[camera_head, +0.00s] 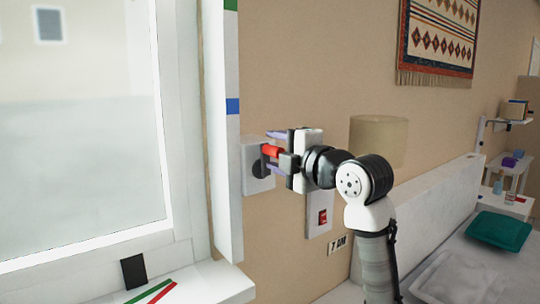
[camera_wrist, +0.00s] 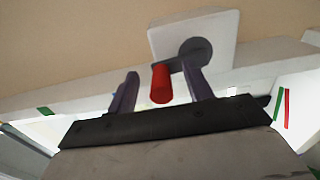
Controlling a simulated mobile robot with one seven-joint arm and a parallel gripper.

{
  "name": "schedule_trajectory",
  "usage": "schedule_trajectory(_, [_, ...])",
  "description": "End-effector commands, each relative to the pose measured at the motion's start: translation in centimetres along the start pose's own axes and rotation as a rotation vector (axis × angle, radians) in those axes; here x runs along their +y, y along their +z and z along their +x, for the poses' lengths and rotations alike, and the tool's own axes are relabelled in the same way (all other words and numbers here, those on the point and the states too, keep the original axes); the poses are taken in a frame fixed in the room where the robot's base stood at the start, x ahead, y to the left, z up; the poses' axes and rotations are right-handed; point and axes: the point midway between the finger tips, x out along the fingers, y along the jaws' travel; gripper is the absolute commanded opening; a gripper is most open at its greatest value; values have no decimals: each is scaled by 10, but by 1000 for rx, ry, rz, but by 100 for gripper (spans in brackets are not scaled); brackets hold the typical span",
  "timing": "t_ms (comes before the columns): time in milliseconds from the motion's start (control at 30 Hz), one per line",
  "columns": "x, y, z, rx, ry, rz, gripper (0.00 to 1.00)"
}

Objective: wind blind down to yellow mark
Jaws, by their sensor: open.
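The winder is a white wall plate (camera_head: 251,158) with a dark round hub (camera_wrist: 196,50) and a red crank handle (camera_head: 271,151), right of the window. My gripper (camera_head: 276,151) is open at the winder, with one purple finger above the handle and one below in the head view. A white strip (camera_head: 229,165) beside the window carries green and blue marks. I see no yellow mark, and cannot make out the blind.
The window (camera_head: 80,130) fills the left, above a white sill (camera_head: 205,284) with green and red strips and a small black object (camera_head: 133,271). Below my wrist is a red switch (camera_head: 323,216). A lampshade (camera_head: 378,140) and a bed (camera_head: 450,250) stand at the right.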

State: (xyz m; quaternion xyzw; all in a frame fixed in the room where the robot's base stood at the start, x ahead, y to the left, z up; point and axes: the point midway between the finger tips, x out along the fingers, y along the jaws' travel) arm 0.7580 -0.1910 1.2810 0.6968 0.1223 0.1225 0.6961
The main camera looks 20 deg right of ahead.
Motion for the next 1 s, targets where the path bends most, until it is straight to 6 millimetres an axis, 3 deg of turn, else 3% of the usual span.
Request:
schedule_trajectory(433, [-1, 0, -3, 0, 0, 0, 51])
schedule_trajectory(1000, [-1, 0, -59, -1, 0, 0, 51])
